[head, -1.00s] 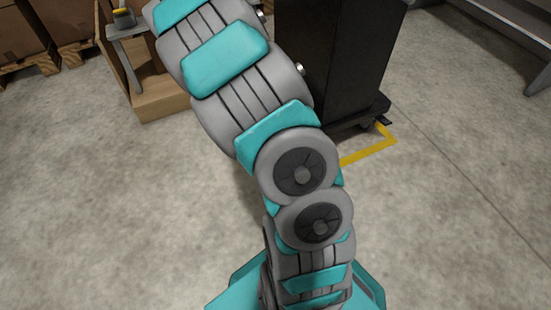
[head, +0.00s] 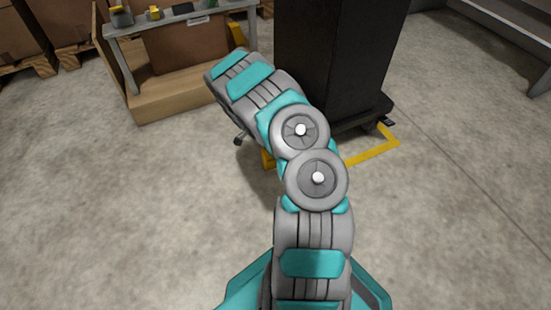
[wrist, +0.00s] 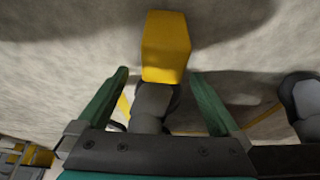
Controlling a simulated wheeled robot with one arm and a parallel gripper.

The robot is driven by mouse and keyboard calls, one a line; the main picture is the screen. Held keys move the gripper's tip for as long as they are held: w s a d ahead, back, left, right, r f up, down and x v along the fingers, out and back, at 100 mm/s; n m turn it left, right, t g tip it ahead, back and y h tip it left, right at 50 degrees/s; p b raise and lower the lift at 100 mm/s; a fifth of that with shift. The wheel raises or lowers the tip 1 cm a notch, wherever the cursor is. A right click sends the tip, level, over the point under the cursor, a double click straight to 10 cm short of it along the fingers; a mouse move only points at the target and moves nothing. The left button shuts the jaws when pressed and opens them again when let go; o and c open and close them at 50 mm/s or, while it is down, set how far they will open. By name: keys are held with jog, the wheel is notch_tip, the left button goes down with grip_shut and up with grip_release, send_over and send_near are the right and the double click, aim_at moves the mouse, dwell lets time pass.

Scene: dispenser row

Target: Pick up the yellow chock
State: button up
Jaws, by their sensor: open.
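The yellow chock (wrist: 165,48) is a bright yellow block in the upper middle of the wrist view, on the concrete floor. A grey caster wheel (wrist: 154,100) shows right below it in that picture; I cannot tell whether they touch. My gripper (wrist: 159,74) is open, with one green finger on each side of the picture's middle. The chock lies in line with the gap, mostly beyond the fingertips, and nothing is held.
A tall black cabinet (head: 335,60) on a wheeled base stands just beyond my arm, with yellow floor tape (head: 375,152) around it. A grey bench (head: 185,22) with small items is at the back left. Another caster (wrist: 304,98) is at the wrist view's right. The floor at right is clear.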

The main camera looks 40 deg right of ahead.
jog(key=x, duration=0.6)
jog(key=shift+w+a+f+b, duration=0.1)
jog(key=shift+w+f+b, duration=0.1)
jog(key=shift+f+b, duration=0.15)
jog(key=shift+c, duration=0.4)
grip_shut()
